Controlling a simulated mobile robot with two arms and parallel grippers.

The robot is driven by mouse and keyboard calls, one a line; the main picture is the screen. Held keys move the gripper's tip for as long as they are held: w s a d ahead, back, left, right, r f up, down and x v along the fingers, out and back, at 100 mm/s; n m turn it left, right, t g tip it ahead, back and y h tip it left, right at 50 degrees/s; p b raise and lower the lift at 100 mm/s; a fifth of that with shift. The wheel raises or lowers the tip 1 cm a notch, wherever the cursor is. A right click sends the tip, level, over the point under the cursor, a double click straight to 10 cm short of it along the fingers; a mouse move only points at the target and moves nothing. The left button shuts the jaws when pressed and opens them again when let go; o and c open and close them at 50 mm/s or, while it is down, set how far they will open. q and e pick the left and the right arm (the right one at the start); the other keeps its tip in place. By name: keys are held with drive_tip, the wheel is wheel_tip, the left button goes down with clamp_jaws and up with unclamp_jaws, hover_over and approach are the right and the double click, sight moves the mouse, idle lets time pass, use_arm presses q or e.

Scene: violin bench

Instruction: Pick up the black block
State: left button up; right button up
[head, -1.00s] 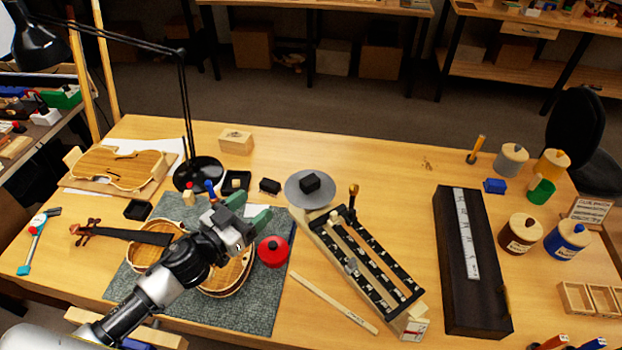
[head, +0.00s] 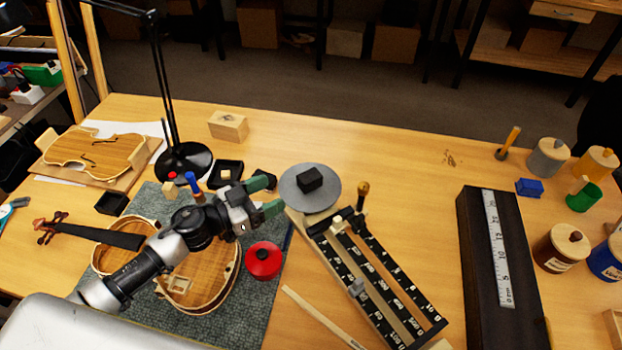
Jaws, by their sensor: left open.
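A small black block (head: 310,178) sits on the round grey pan (head: 290,190) of the balance scale. My right gripper is not in view.
The scale's notched beam (head: 362,270) runs down to the right of the pan. A red round container (head: 263,261) stands just below my gripper. The open violin body (head: 215,275) lies under my arm, and a black lamp base (head: 183,165) stands behind. Bare table lies beyond the pan.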

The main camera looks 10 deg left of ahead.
sight(308, 177)
use_arm(q)
drive_tip(key=x, duration=0.3)
drive_tip(key=p+x, duration=0.1)
drive_tip(key=x, duration=0.1)
drive_tip(key=shift+w+d+r, duration=0.15)
drive_tip(key=shift+d+r, duration=0.05)
drive_tip(key=shift+d, duration=0.2)
drive_tip(key=p+x, duration=0.1)
drive_tip(key=x, duration=0.3)
drive_tip(key=shift+d+r, duration=0.15)
drive_tip(key=shift+w+d, duration=0.25)
drive_tip(key=shift+a, duration=0.1)
drive_tip(key=shift+s, duration=0.1)
drive_tip(key=shift+c, duration=1.3)
drive_tip(key=c, duration=0.8)
